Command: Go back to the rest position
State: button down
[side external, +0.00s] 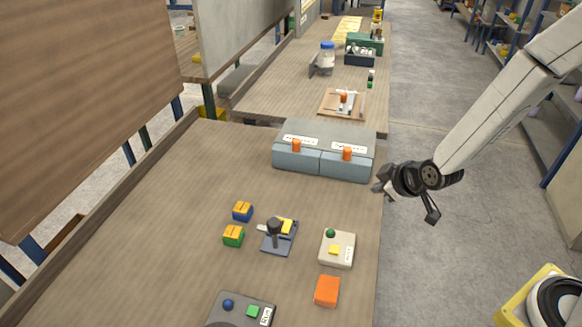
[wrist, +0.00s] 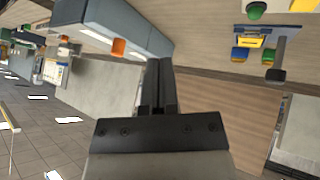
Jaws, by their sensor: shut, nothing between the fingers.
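My gripper (side external: 380,187) hangs in the air near the right edge of the table, just right of the grey-blue double box, and holds nothing. In the wrist view my gripper (wrist: 158,64) shows its two dark fingers pressed together. A small laminating device (side external: 279,236) with a black knob and a yellow piece sits mid-table. It also shows, inverted, at the top right of the wrist view (wrist: 252,42). A blue block with an orange-yellow top (side external: 242,211) and a green one (side external: 233,236) stand to its left.
The grey-blue box (side external: 325,165) with two orange knobs stands at the table's back. A pale button box (side external: 337,248), an orange block (side external: 327,291) and a grey control panel (side external: 240,310) lie nearer. The table's left half (side external: 140,235) is clear; open floor lies right.

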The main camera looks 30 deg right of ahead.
jog(key=s+d+r+m+g, duration=0.2)
jog(key=s, duration=0.3)
jog(key=s+d+r+m+g, duration=0.1)
jog(key=s+r+m+g, duration=0.1)
jog(key=s, duration=0.4)
jog(key=shift+d+r+m+g, duration=0.2)
jog(key=shift+d+m+g, duration=0.15)
jog(key=shift+m+g, duration=0.4)
